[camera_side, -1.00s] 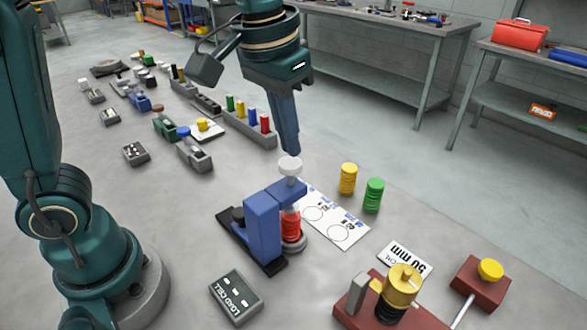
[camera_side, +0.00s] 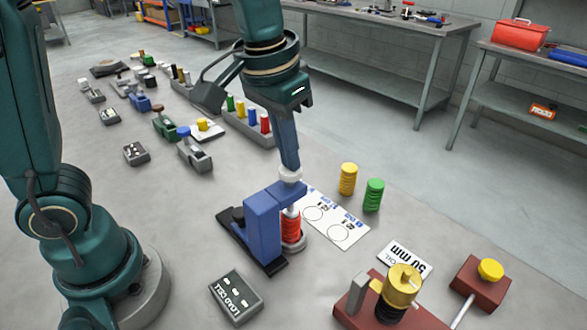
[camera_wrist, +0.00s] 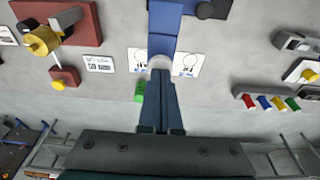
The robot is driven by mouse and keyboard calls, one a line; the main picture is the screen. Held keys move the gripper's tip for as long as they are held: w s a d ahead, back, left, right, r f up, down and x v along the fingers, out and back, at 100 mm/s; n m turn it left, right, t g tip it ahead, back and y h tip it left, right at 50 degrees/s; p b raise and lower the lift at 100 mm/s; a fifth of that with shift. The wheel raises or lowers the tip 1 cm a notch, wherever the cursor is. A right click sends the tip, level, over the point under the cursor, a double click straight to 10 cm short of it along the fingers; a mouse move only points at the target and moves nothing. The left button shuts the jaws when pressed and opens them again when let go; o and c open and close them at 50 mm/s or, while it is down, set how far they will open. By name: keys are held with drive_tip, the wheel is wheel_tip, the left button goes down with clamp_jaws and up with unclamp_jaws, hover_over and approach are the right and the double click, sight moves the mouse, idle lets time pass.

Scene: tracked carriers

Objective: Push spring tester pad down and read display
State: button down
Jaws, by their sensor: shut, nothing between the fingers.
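The blue spring tester (camera_side: 262,225) stands on a dark base in the middle of the side view, with a red spring (camera_side: 291,228) under its arm. Its white pad (camera_side: 291,175) is on top, and my gripper (camera_side: 290,166) is shut with its fingertips on or just over the pad. In the wrist view the closed fingertips (camera_wrist: 161,75) point at the white pad (camera_wrist: 160,62), partly hiding it. The grey load cell box (camera_side: 236,298) with small light marks lies in front of the tester. Its label looks upside down, and I can make out no reading.
A white card (camera_side: 337,220) with two circles lies right of the tester, with yellow (camera_side: 348,179) and green (camera_side: 374,195) springs behind it. A red fixture with a yellow coil (camera_side: 402,284) is at front right. Other small fixtures stand at back left.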

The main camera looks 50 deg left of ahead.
drive_tip(key=shift+f, duration=0.75)
idle(0.3)
idle(0.4)
drive_tip(key=shift+r, duration=3.05)
drive_tip(key=shift+a+r, duration=0.1)
drive_tip(key=shift+r, duration=0.05)
drive_tip(key=s+a+n+t, duration=0.1)
drive_tip(key=s+a+t, duration=0.1)
drive_tip(key=s+a, duration=0.35)
drive_tip(key=s+f+m+t, duration=0.1)
drive_tip(key=s+f, duration=0.4)
drive_tip(key=shift+s+d+f, duration=0.25)
drive_tip(key=shift+d+f, duration=0.1)
